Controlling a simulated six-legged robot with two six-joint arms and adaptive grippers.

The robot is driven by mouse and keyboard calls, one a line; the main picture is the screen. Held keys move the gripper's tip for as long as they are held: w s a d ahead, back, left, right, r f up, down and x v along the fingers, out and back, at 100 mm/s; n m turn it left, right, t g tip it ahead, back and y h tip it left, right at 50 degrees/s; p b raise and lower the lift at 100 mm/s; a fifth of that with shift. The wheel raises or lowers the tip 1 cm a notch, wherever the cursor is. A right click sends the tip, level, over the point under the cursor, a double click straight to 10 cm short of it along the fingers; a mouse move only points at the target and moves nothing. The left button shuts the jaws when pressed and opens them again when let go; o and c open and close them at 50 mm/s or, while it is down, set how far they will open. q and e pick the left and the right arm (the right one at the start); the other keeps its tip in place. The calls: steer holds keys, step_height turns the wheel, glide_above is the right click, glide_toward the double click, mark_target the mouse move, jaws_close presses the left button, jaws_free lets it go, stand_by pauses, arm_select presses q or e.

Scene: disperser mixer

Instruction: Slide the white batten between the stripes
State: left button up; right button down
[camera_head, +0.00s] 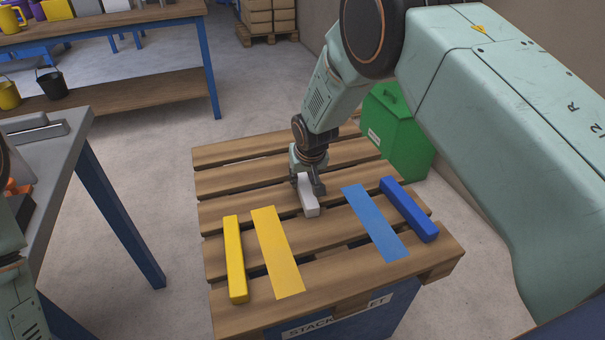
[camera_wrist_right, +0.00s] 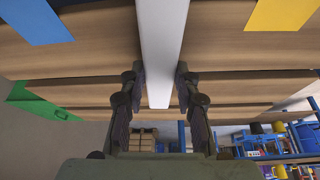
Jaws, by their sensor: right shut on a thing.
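The white batten (camera_head: 311,205) lies on the slatted pallet top (camera_head: 335,284), between the flat yellow stripe (camera_head: 277,252) and the flat blue stripe (camera_head: 375,224), with its near end toward me. My right gripper (camera_head: 308,186) is shut on the batten near its far end. In the right wrist view the batten (camera_wrist_right: 162,45) runs between the two fingers (camera_wrist_right: 161,88), with the blue stripe (camera_wrist_right: 33,20) on the left and the yellow stripe (camera_wrist_right: 282,12) on the right. My left gripper is not in view.
A yellow bar (camera_head: 235,262) lies left of the yellow stripe, and a blue bar (camera_head: 409,209) right of the blue stripe. A green box (camera_head: 400,135) stands behind the pallet at the right. A grey-topped table (camera_head: 62,160) is at the left. The slats between the stripes in front of the batten are clear.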

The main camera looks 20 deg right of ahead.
mark_target(318, 207)
steer(key=shift+s+p, duration=0.3)
steer(key=shift+s, duration=0.4)
steer(key=shift+s+d+f, duration=0.1)
steer(key=shift+s, duration=1.2)
steer(key=shift+s+d+b, duration=0.15)
steer(key=shift+s+b, duration=1.35)
steer(key=shift+s, duration=1.35)
steer(key=shift+s+b, duration=0.3)
steer(key=shift+s, duration=1)
steer(key=shift+s+d, duration=0.15)
steer(key=shift+s, duration=1.25)
steer(key=c, duration=0.9)
jaws_free()
steer(key=shift+w, duration=0.1)
